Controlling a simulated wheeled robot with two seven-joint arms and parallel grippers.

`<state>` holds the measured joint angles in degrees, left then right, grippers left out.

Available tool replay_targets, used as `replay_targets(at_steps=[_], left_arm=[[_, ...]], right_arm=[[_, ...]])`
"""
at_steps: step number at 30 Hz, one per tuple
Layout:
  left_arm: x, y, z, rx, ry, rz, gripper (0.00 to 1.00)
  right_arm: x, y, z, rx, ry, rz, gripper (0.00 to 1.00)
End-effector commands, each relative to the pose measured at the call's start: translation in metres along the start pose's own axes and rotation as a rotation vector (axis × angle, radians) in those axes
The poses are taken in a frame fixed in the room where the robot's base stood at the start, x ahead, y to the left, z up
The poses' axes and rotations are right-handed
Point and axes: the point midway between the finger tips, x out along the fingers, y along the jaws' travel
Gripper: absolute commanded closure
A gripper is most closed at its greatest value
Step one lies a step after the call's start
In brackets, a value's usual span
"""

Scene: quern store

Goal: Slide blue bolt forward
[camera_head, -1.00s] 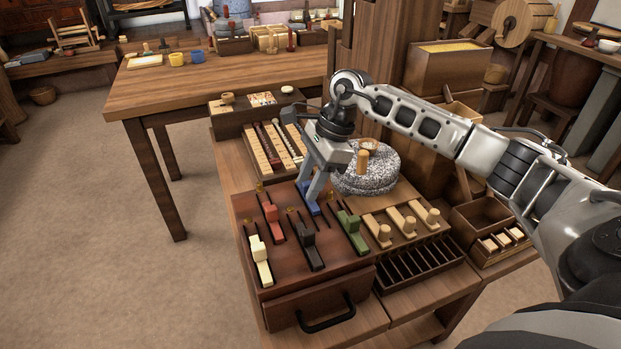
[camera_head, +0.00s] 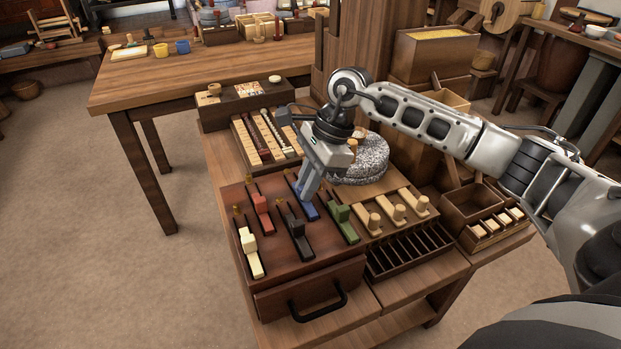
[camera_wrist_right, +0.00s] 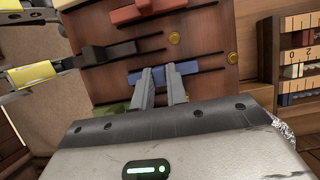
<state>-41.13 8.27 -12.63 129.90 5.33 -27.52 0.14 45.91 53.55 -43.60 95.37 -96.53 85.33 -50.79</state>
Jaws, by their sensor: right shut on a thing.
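The blue bolt (camera_head: 309,211) sits in a dark slot on the brown sloping panel (camera_head: 272,247), between the red bolt (camera_head: 262,204) and the green bolt (camera_head: 343,223). My right gripper (camera_head: 307,196) reaches down to it from above and is shut on it.
Wooden pegs (camera_head: 398,211) lie to the right. A grey millstone (camera_head: 364,164) stands close behind the gripper. A drawer (camera_head: 315,288) is below the panel.

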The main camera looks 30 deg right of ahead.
Motion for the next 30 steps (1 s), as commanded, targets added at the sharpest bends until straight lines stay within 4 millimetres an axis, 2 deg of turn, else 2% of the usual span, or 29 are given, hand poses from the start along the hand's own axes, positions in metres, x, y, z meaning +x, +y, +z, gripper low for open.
replay_targets(at_steps=[1, 3, 12, 16, 20, 30], left_arm=[[0.0, 0.0, 0.0, 0.0, 0.0, 0.0, 0.64], [0.0, 0.0, -0.001, 0.001, 0.002, 0.0, 0.64], [0.0, 0.0, -0.001, 0.001, 0.002, -0.001, 0.64], [0.0, 0.0, -0.002, 0.001, 0.003, -0.001, 0.64], [-0.001, 0.0, -0.003, 0.0, 0.003, -0.001, 0.64], [-0.003, 0.0, -0.006, -0.001, 0.002, 0.0, 0.64]], right_arm=[[0.001, 0.004, -0.001, 0.0, 0.005, 0.016, 0.8], [0.001, 0.004, -0.001, 0.001, 0.005, 0.014, 0.64], [-0.001, 0.003, -0.001, 0.0, 0.003, 0.009, 0.64], [-0.012, 0.002, -0.001, 0.0, 0.004, 0.005, 0.64], [-0.037, 0.001, -0.001, 0.0, 0.005, 0.004, 0.64], [-0.119, 0.001, -0.001, 0.001, 0.003, 0.006, 0.64]])
